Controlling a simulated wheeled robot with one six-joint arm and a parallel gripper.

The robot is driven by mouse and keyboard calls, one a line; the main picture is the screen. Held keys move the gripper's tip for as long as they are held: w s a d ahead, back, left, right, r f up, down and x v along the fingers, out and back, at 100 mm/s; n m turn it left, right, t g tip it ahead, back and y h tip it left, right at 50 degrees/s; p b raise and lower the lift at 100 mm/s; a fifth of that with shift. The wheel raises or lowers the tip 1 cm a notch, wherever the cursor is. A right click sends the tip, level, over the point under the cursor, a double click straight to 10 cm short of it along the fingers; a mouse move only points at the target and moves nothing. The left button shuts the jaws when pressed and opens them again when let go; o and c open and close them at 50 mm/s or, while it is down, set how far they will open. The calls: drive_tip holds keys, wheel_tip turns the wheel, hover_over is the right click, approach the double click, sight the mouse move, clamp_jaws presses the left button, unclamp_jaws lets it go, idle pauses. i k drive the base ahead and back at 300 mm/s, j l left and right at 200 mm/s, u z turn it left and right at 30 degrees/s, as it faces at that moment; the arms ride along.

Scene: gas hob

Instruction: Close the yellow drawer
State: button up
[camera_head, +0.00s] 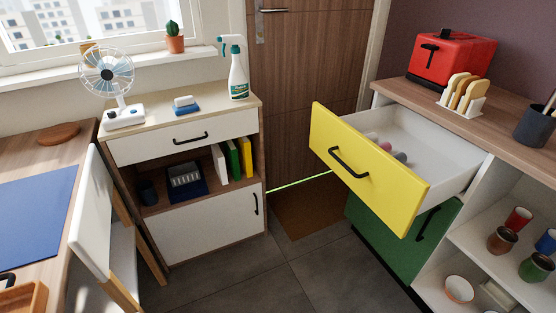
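The yellow drawer (345,173) is pulled well out of the counter on the right. It has a bright yellow front with a black bar handle (348,163), and its white inside shows. Several small round items, pinkish and grey, lie inside near the front (400,157). Below it is a green front (431,238) with a black handle, partly hidden by the yellow front. My gripper is not in view.
A red toaster (452,55), a toast rack (463,94) and a dark cup (534,125) stand on the counter. Open shelves at the lower right hold mugs (503,240). A white cabinet (207,226) and a chair (92,215) stand left. Tiled floor (305,270) in between is clear.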

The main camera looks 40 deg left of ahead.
sight(440, 164)
drive_tip(key=u, duration=1.05)
drive_tip(key=j+u, duration=0.15)
drive_tip(key=i+j+u, duration=0.2)
drive_tip(key=k+j, duration=0.05)
drive_tip(key=j, duration=0.05)
